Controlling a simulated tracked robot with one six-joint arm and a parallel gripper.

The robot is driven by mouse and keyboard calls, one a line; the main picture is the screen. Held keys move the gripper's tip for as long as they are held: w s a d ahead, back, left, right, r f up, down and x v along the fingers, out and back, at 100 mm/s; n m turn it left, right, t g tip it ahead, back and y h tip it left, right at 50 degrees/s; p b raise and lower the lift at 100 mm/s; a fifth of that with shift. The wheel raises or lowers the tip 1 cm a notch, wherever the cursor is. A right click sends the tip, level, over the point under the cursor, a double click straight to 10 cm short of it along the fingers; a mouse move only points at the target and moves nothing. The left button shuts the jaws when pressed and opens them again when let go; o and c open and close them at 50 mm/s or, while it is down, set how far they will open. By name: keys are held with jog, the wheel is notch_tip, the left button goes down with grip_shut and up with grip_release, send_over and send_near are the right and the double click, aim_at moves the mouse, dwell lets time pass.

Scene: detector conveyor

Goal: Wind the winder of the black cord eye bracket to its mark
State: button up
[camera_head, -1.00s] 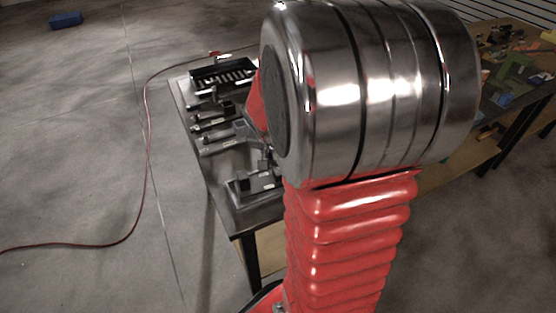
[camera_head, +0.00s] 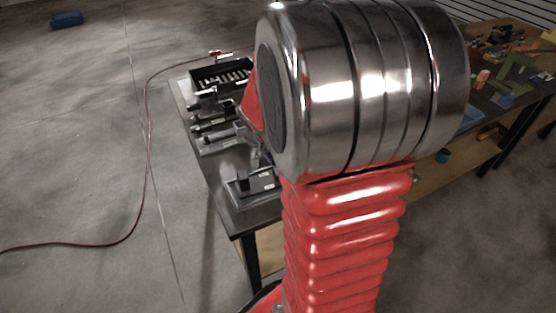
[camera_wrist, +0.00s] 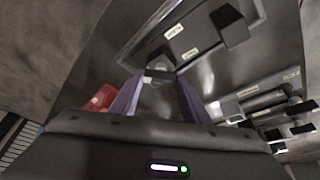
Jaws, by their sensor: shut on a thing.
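My gripper (camera_wrist: 160,80) shows in the wrist view with its two purple-grey fingers close together around a small dark part with a pale spot (camera_wrist: 148,80). The fingers hide most of that part, so I cannot tell its full shape or whether it is a winder. Just beyond the fingertips lies a grey labelled plate (camera_wrist: 205,38) with two dark blocks on it. In the head view a plate with a dark upright block (camera_head: 250,184) stands at the table's near end. My arm hides most of my gripper there. I cannot make out which station is the black cord eye bracket, nor its mark.
More labelled fixtures (camera_head: 212,132) stand farther along the dark table (camera_head: 260,216); some show at the right in the wrist view (camera_wrist: 268,100). A black slotted tray (camera_head: 222,76) is at the far end. A second table (camera_head: 500,98) with coloured pieces stands to the right.

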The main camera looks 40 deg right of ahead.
jog(key=shift+w+m+g, duration=0.15)
jog(key=shift+m+g, duration=0.45)
jog(key=shift+m, duration=1.1)
dwell(2.5)
jog(key=o, duration=1)
jog(key=shift+o, duration=0.2)
jog(key=v, duration=1.3)
jog(key=shift+a+r, duration=0.25)
jog(key=shift+a, duration=0.1)
